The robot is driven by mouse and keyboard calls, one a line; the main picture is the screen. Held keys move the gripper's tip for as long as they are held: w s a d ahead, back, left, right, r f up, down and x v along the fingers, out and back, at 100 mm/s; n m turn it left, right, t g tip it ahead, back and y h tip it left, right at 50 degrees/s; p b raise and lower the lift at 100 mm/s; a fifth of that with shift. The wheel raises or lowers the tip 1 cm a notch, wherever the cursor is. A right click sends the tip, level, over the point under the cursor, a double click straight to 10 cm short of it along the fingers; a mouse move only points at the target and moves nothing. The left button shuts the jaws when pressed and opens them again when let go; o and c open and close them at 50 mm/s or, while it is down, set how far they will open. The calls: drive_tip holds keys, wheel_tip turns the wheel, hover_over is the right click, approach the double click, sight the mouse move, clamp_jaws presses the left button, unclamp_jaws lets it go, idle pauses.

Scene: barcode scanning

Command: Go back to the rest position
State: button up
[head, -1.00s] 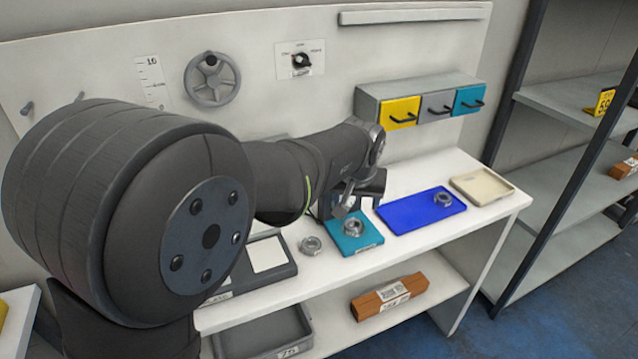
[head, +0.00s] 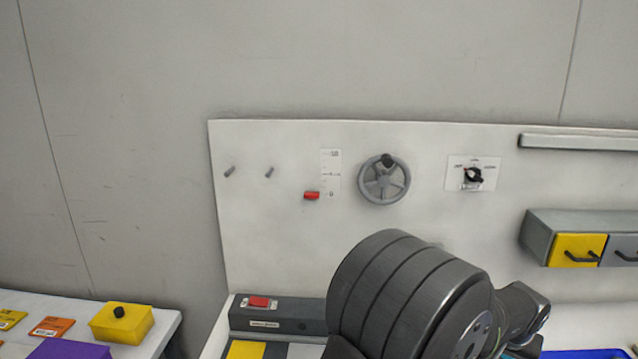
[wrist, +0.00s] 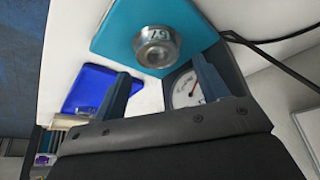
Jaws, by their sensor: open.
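My gripper (wrist: 161,66) is open in the wrist view, with its two dark fingers spread and nothing between them. Just beyond the fingertips a round metal nut-like part (wrist: 154,47) with a number on it sits on a teal plate (wrist: 112,40). The gap between the fingers and that part is hard to judge. In the head view my arm fills the lower middle, and the gripper's fingers do not show there.
A blue tray (wrist: 80,84) lies left of the teal plate, and a round dial gauge (wrist: 187,90) shows between the fingers. The back panel carries a handwheel (head: 384,180) and a rotary switch (head: 473,175). Drawers (head: 577,249) are at right, a yellow box (head: 121,322) at left.

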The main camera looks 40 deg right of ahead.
drive_tip(key=shift+r, duration=0.35)
